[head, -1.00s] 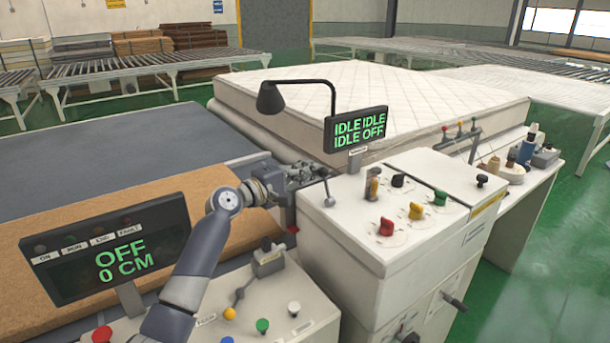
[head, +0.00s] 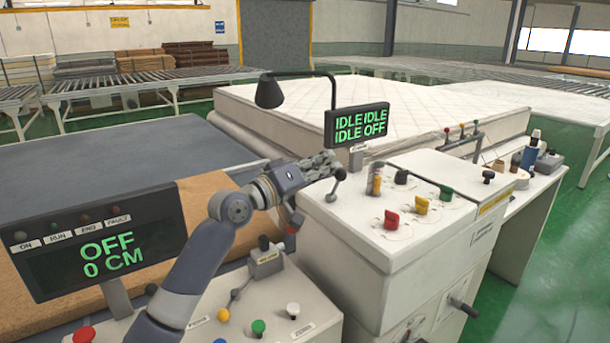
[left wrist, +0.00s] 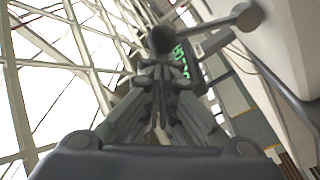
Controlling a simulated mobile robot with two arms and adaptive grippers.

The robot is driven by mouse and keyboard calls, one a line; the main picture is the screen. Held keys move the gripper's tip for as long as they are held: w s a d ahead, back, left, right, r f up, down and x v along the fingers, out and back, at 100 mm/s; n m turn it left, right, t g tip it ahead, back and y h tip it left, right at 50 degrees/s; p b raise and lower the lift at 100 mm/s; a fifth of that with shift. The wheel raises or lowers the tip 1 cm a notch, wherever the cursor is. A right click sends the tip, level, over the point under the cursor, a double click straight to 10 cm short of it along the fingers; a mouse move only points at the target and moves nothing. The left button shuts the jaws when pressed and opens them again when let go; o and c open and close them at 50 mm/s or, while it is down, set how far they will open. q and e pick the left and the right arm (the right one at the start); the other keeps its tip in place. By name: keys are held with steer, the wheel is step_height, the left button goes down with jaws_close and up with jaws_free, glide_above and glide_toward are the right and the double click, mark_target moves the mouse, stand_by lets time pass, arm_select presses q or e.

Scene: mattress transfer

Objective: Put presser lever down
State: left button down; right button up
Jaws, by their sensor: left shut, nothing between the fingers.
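The presser lever is most likely the short lever with a dark ball knob (head: 340,174) at the left edge of the white machine top. Its rod leans right, up from a pale pivot. My left gripper (head: 333,162) is shut and empty, its fingertips right beside the knob on its left and slightly above. My right gripper is not in view.
The white machine (head: 400,270) carries red, yellow and green knobs. A status display (head: 357,125) and a lamp (head: 270,92) stand behind the gripper. A display reading OFF, 0 CM (head: 105,250) stands front left. A mattress (head: 400,115) lies at the back.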

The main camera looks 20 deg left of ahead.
arm_select(q)
steer(key=shift+s+d+m+b, duration=0.35)
steer(key=shift+d+m, duration=0.05)
steer(key=shift+m, duration=0.3)
step_height(320, 180, up, 10)
stand_by(0.6)
